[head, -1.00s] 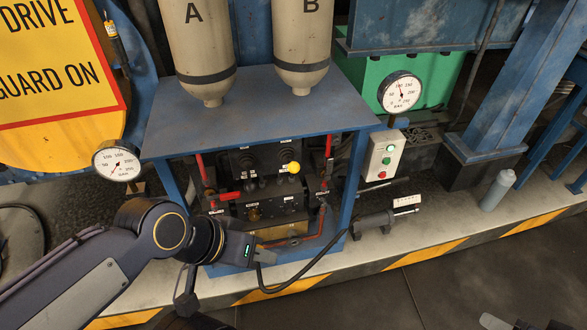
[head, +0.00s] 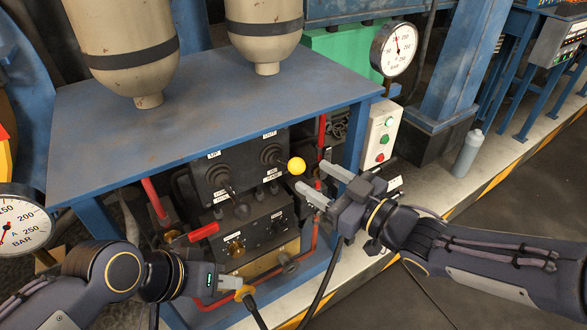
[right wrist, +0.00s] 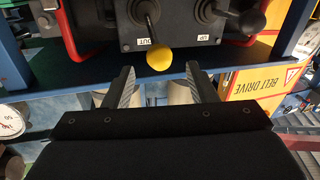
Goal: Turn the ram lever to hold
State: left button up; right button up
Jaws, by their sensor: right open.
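A lever with a yellow ball knob (head: 296,166) sticks out from the right side of the black control panel (head: 240,180). A second lever with a dark knob (head: 233,207) stands to its left. The small labels are hard to read in the head view, so I cannot tell which is marked ram. My right gripper (head: 312,177) is open, its fingertips close to the yellow knob. In the right wrist view, the yellow knob (right wrist: 159,59) lies just beyond and between the open fingertips (right wrist: 159,70). My left gripper (head: 225,288) is low, in front of the panel; its jaws are unclear.
A blue table (head: 200,115) overhangs the panel, carrying two tanks. A red-handled lever (head: 203,231) and red pipes are below. A black cable (head: 325,280) hangs in front. A green-and-red button box (head: 380,135) stands to the right.

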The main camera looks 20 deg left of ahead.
aim_at(298, 167)
jog(key=x, duration=0.6)
jog(key=shift+b, duration=0.3)
grip_shut()
